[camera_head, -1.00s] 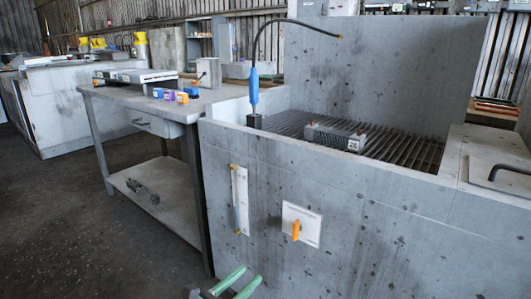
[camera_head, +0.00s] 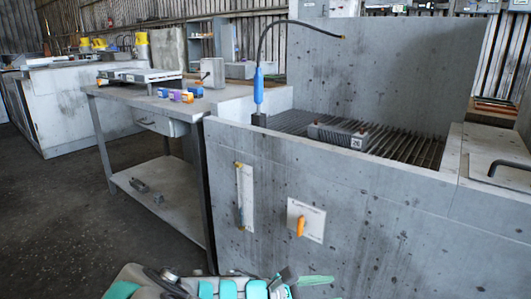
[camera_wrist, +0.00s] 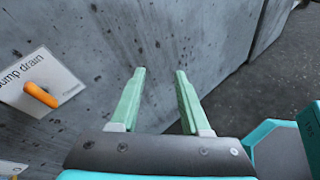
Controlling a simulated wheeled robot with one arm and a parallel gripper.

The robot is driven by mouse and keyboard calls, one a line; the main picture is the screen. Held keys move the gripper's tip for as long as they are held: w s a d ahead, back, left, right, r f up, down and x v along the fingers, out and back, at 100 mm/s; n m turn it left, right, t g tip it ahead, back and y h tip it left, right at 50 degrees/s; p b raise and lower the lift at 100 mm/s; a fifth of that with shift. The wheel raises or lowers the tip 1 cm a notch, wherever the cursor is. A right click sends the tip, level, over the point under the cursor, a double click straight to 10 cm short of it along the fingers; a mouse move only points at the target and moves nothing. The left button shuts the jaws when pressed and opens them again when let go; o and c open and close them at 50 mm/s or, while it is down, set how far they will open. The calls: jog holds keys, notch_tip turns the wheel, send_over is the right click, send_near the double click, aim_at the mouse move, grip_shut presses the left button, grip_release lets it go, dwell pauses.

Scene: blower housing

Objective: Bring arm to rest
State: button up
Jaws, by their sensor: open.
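My gripper (camera_head: 312,281) shows at the bottom edge of the head view, with its green fingers pointing right. It is low in front of the grey concrete-like tank wall (camera_head: 365,225). In the wrist view my gripper (camera_wrist: 160,72) has its two green fingers apart, with nothing between them. The tank wall (camera_wrist: 165,30) is behind the fingers, and I cannot tell how close it is. My arm lies across the bottom of the head view, partly cut off by the frame.
An orange handle (camera_head: 300,227) sticks out from a white plate on the tank wall; the handle also shows in the wrist view (camera_wrist: 40,95). A grey finned block (camera_head: 335,136) lies on the tank's grate. A workbench (camera_head: 205,98) stands left. Dark floor (camera_head: 60,220) is clear at left.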

jog(key=s+d+f+m+g+y, duration=0.1)
jog(key=s+d+m+g+y, duration=0.3)
jog(key=s, duration=0.3)
jog(key=s+d+f+m+g+y, duration=0.1)
jog(key=s+d+m+g, duration=0.2)
jog(key=s+d+m, duration=0.25)
jog(key=s+a+r+m+y, duration=0.1)
jog(key=s+a+m+y, duration=0.6)
jog(key=s, duration=0.3)
jog(key=shift+a+m+y, duration=0.25)
jog(key=shift+m+y, duration=0.45)
jog(key=shift+m, duration=0.05)
